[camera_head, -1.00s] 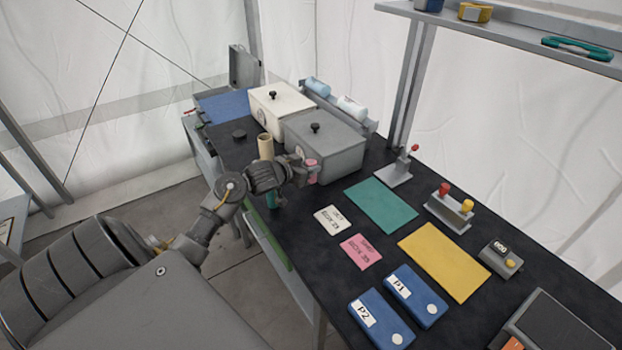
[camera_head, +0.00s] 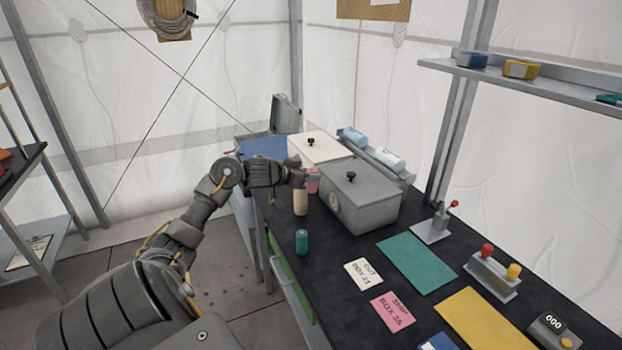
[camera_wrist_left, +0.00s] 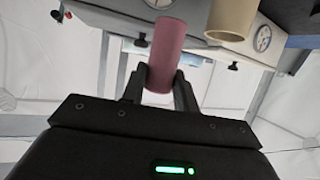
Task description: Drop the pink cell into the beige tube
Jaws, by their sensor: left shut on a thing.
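My left gripper (camera_head: 309,178) is shut on the pink cell (camera_head: 312,183), which it holds above the black table, close to the beige tube. In the left wrist view the pink cell (camera_wrist_left: 166,48) stands lengthwise between the two fingers. The beige tube (camera_head: 300,204) stands upright on the table, just below and left of the cell in the head view. Its open end (camera_wrist_left: 232,20) shows to the right of the cell in the left wrist view, apart from it. In the head view the arm's end partly hides the tube's top. My right gripper is not in view.
A teal cylinder (camera_head: 302,242) stands nearer on the table. A grey lidded box (camera_head: 362,200) stands close to the right of the cell, with a white lidded box (camera_head: 320,150) behind. Label cards (camera_head: 363,274) and a green mat (camera_head: 416,263) lie to the right.

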